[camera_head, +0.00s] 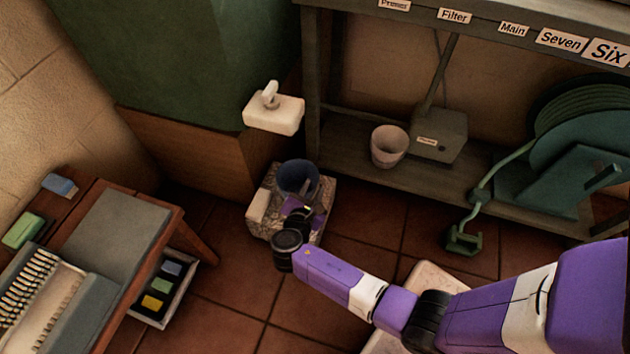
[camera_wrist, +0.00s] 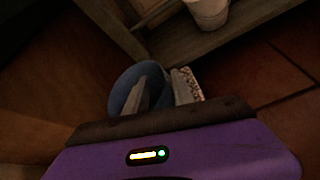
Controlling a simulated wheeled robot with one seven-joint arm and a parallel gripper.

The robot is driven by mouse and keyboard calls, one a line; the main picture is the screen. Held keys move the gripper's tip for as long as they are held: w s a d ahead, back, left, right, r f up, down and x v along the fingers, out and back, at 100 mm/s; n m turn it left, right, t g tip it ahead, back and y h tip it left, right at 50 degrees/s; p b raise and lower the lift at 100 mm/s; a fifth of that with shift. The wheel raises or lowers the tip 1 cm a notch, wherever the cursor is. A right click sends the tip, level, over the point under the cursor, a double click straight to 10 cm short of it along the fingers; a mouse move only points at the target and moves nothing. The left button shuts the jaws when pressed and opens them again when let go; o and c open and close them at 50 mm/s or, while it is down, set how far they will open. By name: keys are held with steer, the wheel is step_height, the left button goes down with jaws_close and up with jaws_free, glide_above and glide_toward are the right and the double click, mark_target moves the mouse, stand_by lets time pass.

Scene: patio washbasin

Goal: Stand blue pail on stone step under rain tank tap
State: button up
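The blue pail (camera_head: 298,176) is upright at the stone step (camera_head: 256,222), over its back right part. I cannot tell whether its base touches the stone. The white tap block (camera_head: 273,112) on the green rain tank (camera_head: 185,55) is above and slightly left of the pail. My gripper (camera_head: 303,204) is at the pail's near side. In the wrist view, the pail (camera_wrist: 124,88) shows with one grey finger over its opening and the other at its right side, the rim between them. Whether the fingers press on the wall is unclear. The pail's lower part is hidden.
A pale pot (camera_head: 388,146) and a grey box (camera_head: 438,136) stand on the low bench shelf. A green hose reel (camera_head: 575,150) is at the right. Tiled floor lies open between.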

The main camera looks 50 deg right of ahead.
steer(key=p+v, duration=0.3)
steer(key=v, duration=0.5)
steer(key=s+a+f+m+t+y, duration=0.1)
steer(key=s+a+f+m+y, duration=0.3)
steer(key=s, duration=0.5)
steer(key=s+a+r+m+t+y, duration=0.25)
steer(key=s+a+m+y, duration=0.2)
steer(key=s, duration=0.45)
steer(key=s+a+r+m+t+y, duration=0.1)
steer(key=s+r+m+t, duration=0.1)
steer(key=r, duration=0.8)
steer(key=s+a+r+m+t+y, duration=0.1)
steer(key=s+r+m+t, duration=0.1)
steer(key=r+m, duration=0.3)
steer(key=s+r+m+t+y, duration=0.1)
steer(key=s+r+m+t, duration=0.1)
steer(key=r, duration=1.2)
steer(key=shift+a+r+m, duration=0.35)
steer(key=shift+a+m, duration=0.05)
steer(key=shift+m, duration=0.25)
steer(key=shift+r, duration=0.1)
